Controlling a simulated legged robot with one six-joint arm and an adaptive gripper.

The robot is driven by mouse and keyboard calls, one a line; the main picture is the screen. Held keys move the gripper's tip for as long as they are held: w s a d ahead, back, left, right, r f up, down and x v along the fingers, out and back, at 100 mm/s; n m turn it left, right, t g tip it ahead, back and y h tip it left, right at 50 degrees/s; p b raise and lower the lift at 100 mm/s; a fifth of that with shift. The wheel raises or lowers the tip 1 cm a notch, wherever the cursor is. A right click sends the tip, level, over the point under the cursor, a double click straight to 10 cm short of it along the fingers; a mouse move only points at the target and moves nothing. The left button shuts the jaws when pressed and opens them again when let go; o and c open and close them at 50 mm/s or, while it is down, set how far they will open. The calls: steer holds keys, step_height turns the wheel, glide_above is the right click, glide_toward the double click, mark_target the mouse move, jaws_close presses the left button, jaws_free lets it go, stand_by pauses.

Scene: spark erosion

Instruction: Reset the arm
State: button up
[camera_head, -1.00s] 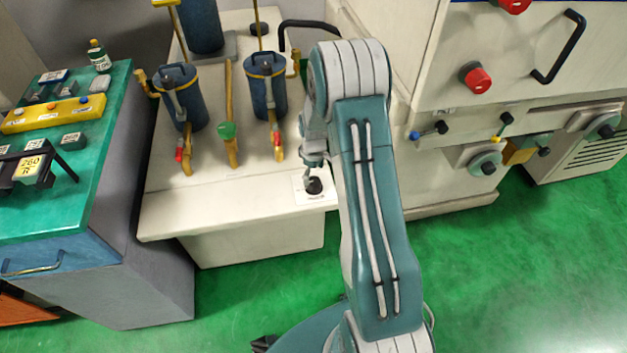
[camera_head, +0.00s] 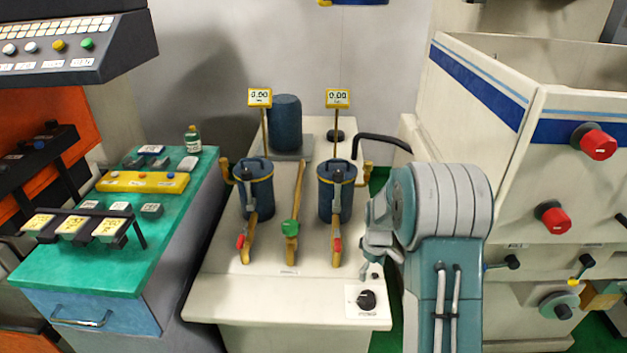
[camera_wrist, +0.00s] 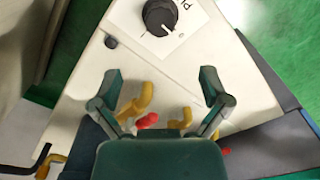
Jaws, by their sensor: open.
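My gripper (camera_wrist: 160,84) is open and empty in the wrist view, its two dark green fingers spread apart. It also shows in the head view (camera_head: 379,252), small and partly hidden by my arm, over the right front part of the white bench (camera_head: 245,300). A black round knob (camera_wrist: 160,16) on a white label lies beyond the fingertips in the wrist view. The same knob shows in the head view (camera_head: 366,300) at the bench's front right. The fingers appear apart from it.
Two blue canisters (camera_head: 257,192) (camera_head: 333,203) with yellow pipes and red-tipped handles stand on the bench. A green-topped cabinet (camera_head: 75,268) stands left. A cream machine with red knobs (camera_head: 552,217) stands right.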

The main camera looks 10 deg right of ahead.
steer(key=s+a+r+m+t, duration=0.1)
steer(key=s+a+r, duration=0.3)
steer(key=r, duration=0.5)
steer(key=s+a+r+m+t, duration=0.2)
steer(key=s+a+r, duration=0.2)
steer(key=r, duration=0.5)
steer(key=s+a+r+m+t, duration=0.1)
steer(key=s+a+r, duration=0.2)
steer(key=s, duration=0.6)
steer(key=s+a+r+m+t, duration=0.1)
steer(key=s+a+r+m, duration=0.1)
steer(key=s, duration=0.6)
step_height(320, 180, up, 3)
steer(key=shift+s+a+f+t, duration=0.2)
steer(key=shift+s+a+t, duration=0.15)
steer(key=shift+a, duration=0.45)
